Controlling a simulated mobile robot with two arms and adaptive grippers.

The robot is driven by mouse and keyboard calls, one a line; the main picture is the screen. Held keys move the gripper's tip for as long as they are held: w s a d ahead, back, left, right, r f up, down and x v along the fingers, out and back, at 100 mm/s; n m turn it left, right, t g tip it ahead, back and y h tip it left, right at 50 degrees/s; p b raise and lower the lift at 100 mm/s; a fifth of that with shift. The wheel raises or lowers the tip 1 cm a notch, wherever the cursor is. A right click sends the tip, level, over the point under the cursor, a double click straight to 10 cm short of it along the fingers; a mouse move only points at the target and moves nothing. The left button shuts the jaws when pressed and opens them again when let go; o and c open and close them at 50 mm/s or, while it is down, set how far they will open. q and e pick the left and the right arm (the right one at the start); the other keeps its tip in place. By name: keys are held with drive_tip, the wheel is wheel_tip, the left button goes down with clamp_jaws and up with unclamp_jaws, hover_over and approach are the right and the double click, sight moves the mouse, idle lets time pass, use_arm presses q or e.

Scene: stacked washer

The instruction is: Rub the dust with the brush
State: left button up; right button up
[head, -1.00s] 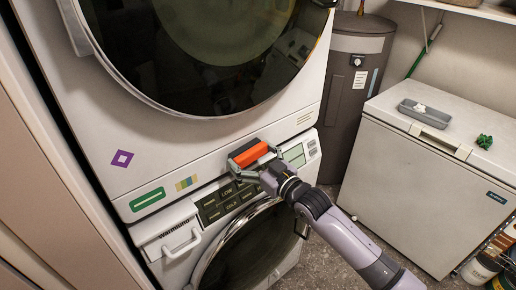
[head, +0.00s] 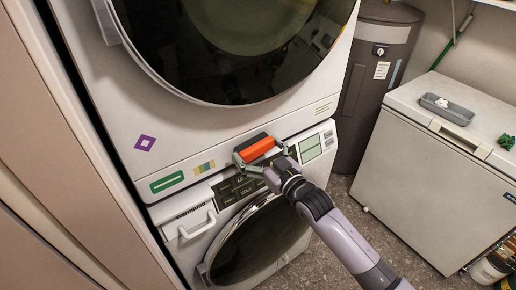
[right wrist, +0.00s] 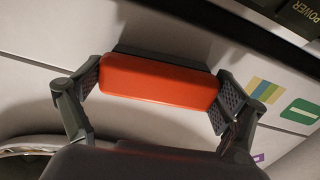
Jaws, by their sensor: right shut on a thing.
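An orange brush (head: 257,148) with a dark underside is in my right gripper (head: 256,152). In the right wrist view the brush (right wrist: 158,83) sits between the two fingers of the gripper (right wrist: 160,88), which are shut on its ends. Its dark side faces the white front of the stacked washer (head: 165,110), near the seam between the upper and lower machines. I cannot tell for certain whether it touches the panel. No dust can be made out; the brush and gripper may hide it. My left gripper is not in view.
The control panel with dark buttons (head: 240,188) and a white handle (head: 197,226) are just below the brush. Round dark doors are above and below. A grey water tank (head: 375,80) and a white chest freezer (head: 430,175) with a grey tray (head: 447,108) stand at right.

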drive_tip(key=p+v, duration=0.2)
drive_tip(key=v, duration=0.3)
drive_tip(key=shift+r+p, duration=0.1)
drive_tip(key=shift+p, duration=0.25)
drive_tip(key=shift+s+d, duration=0.3)
drive_tip(key=shift+s, duration=0.15)
drive_tip(key=p+v, duration=0.1)
drive_tip(key=v, duration=0.2)
drive_tip(key=shift+p, duration=0.4)
